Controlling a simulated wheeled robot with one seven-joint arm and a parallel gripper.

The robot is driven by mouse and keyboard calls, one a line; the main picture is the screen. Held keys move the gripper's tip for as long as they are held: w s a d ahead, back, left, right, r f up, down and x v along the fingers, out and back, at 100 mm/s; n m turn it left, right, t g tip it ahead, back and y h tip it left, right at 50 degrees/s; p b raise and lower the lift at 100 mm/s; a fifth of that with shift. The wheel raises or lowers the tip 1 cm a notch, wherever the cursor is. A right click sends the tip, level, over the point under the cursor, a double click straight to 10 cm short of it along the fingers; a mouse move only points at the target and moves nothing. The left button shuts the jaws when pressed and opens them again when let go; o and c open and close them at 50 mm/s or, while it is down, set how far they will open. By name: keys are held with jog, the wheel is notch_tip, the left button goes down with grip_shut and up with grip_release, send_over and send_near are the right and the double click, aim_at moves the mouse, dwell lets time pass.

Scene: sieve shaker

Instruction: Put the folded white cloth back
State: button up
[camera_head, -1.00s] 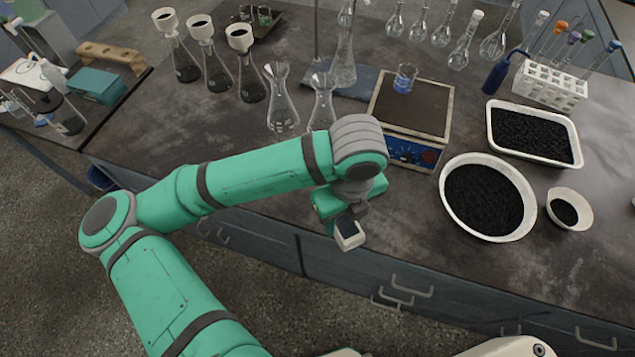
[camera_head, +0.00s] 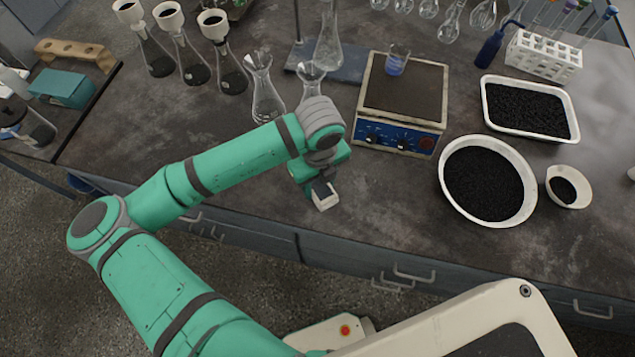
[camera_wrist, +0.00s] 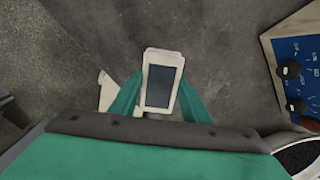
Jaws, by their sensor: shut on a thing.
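My gripper (camera_head: 324,197) is over the front part of the dark lab bench, in front of and left of the hot plate. It is shut on a small rectangular thing (camera_wrist: 162,82) with a white rim and a dark grey face; it looks more like a small device than a folded cloth. In the wrist view its lower part sits between the two green fingers. In the head view the held thing (camera_head: 325,201) shows only as a small white and dark block under the gripper. I see no plainly folded white cloth elsewhere.
The hot plate (camera_head: 409,127) carries a small beaker (camera_head: 397,63) of blue liquid. Right of it are a white bowl (camera_head: 443,190) and a tray (camera_head: 487,113) of black grains. Glass flasks (camera_head: 265,90) stand behind my gripper. The bench front left of my gripper is clear.

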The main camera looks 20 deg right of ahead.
aim_at(317, 182)
jog(key=shift+w+f, duration=0.25)
jog(key=shift+f, duration=0.15)
jog(key=shift+w+f, duration=0.25)
jog(key=shift+f, duration=1)
jog(key=shift+s+f, duration=0.2)
jog(key=shift+f, duration=0.05)
jog(key=shift+f, duration=0.1)
jog(key=o, duration=1.1)
